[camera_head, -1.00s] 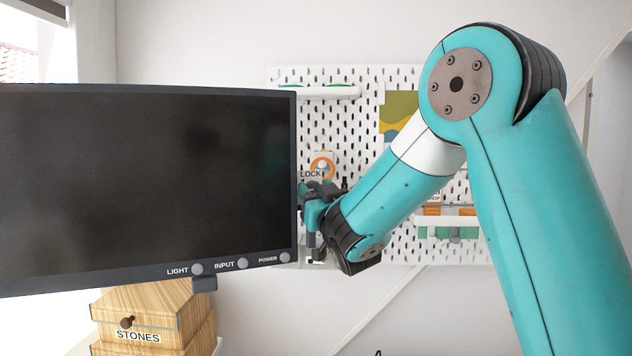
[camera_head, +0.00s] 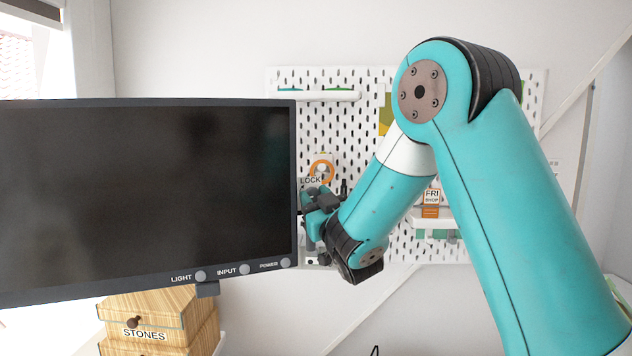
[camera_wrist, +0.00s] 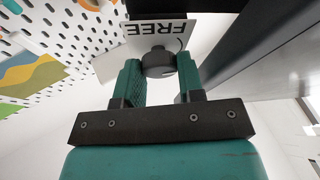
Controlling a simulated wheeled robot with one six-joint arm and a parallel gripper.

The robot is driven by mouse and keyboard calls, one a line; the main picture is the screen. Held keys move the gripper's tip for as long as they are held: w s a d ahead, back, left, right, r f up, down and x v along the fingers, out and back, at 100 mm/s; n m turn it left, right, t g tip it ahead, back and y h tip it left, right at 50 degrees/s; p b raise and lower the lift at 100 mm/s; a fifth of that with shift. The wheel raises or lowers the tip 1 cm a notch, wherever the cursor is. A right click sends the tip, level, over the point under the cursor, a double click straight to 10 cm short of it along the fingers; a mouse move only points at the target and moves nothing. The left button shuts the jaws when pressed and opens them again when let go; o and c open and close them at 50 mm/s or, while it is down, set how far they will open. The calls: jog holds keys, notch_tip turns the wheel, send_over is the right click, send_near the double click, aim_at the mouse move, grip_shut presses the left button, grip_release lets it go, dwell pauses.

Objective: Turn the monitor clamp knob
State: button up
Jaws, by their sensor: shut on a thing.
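The dark clamp knob (camera_wrist: 158,64) sits between the two teal fingers of my gripper (camera_wrist: 160,70) in the wrist view. My gripper is shut on the knob. Behind the knob is a white plate reading FREE (camera_wrist: 152,28), upside down in this view. In the head view my gripper (camera_head: 318,204) is at the right edge of the monitor (camera_head: 140,200), and the knob cannot be told apart there. A LOCK label (camera_head: 311,181) shows just above my gripper.
A white pegboard (camera_head: 350,120) with shelves and small items hangs on the wall behind. A wooden box marked STONES (camera_head: 170,310) stands below the monitor. In the wrist view a large dark slab (camera_wrist: 245,70) lies close on the right of my gripper.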

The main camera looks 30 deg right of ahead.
jog(key=n+p, duration=0.1)
jog(key=p, duration=0.1)
jog(key=n+y+p, duration=0.1)
jog(key=n+p, duration=0.1)
jog(key=n+y+p, duration=0.1)
jog(key=p, duration=0.2)
jog(key=shift+r+n+g, duration=0.3)
jog(key=shift+r, duration=0.05)
jog(key=n+p, duration=0.1)
jog(key=n+y+p, duration=0.2)
jog(key=n, duration=0.1)
jog(key=shift+d+f+g, duration=0.1)
jog(key=shift+f+g, duration=0.15)
jog(key=shift+g, duration=0.15)
jog(key=shift+p, duration=0.35)
jog(key=o, duration=0.6)
jog(key=shift+o, duration=0.2)
jog(key=shift+f, duration=0.15)
